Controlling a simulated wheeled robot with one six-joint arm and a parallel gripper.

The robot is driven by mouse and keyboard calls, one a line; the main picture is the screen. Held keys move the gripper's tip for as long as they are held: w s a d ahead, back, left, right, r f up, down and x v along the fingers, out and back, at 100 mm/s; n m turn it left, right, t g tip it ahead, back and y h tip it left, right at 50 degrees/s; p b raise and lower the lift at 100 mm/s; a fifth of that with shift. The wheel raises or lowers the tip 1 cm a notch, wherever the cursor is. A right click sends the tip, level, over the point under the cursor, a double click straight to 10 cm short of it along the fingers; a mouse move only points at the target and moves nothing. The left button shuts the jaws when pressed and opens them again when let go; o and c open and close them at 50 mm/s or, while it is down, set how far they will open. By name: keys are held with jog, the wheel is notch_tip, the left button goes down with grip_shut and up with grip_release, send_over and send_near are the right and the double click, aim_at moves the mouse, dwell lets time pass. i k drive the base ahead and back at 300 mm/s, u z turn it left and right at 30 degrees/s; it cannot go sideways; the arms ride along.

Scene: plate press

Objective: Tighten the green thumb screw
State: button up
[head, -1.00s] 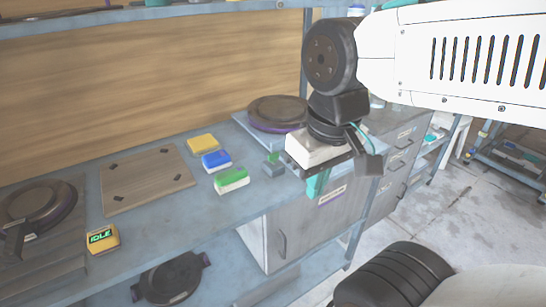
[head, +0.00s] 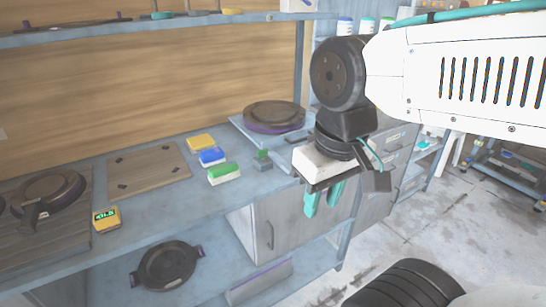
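A small green knob (head: 263,153) on a small grey block (head: 263,164) stands on the bench; it looks like the green thumb screw, but it is too small to be sure. My gripper (head: 323,199) has two teal fingers pointing down with a gap between them. It is open and empty, in front of the bench edge, to the right of the green knob and apart from it.
Yellow, blue and green-topped blocks (head: 223,173) lie left of the knob. A round dark plate (head: 274,115) sits behind it, another (head: 48,192) at left near a yellow display box (head: 106,219). A dark round pan (head: 167,266) lies on the lower shelf.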

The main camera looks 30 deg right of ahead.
aim_at(262, 154)
jog(key=u, duration=0.85)
jog(key=i, duration=0.55)
jog(key=z, duration=0.9)
